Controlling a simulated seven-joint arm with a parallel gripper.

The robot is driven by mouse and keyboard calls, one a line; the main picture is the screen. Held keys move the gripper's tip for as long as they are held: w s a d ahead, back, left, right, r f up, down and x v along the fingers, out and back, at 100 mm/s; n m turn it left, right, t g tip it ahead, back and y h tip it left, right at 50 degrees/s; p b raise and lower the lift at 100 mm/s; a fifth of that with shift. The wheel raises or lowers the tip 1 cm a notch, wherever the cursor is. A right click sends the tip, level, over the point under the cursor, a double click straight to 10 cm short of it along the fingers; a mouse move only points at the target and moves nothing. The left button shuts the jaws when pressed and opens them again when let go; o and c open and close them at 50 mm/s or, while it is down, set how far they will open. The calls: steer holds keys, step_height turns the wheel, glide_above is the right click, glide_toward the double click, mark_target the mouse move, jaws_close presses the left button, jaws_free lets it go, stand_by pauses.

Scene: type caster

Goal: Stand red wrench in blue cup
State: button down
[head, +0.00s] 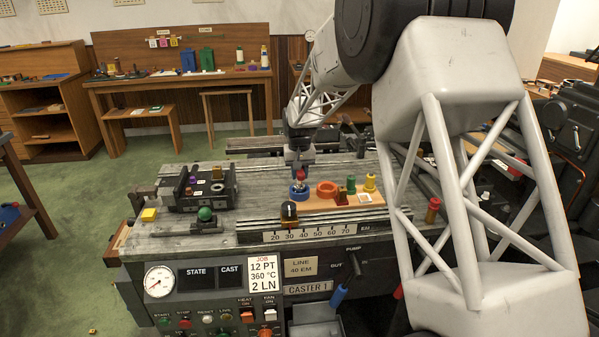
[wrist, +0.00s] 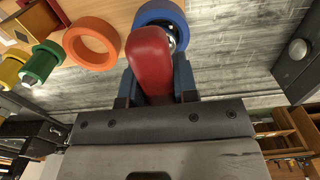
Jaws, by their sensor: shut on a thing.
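My gripper (head: 299,163) points down over the blue cup (head: 299,191) on the caster's top. It is shut on the red wrench (wrist: 150,58), whose red grip lies between the blue fingers (wrist: 152,88) in the wrist view. In the head view the red of the wrench (head: 300,174) shows just below the fingers, above the cup. In the wrist view a silver end shows beside the rim of the blue cup (wrist: 160,10). I cannot tell how far this end is inside the cup; the red grip hides part of the rim.
To the right of the blue cup are an orange ring (head: 327,188), a green piece (head: 351,184) and a yellow piece (head: 370,182) on a wooden board. A black fixture (head: 204,186) is at left.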

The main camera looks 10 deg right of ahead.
steer(key=shift+f, duration=0.15)
steer(key=c, duration=0.8)
jaws_free()
steer(key=shift+r, duration=3.85)
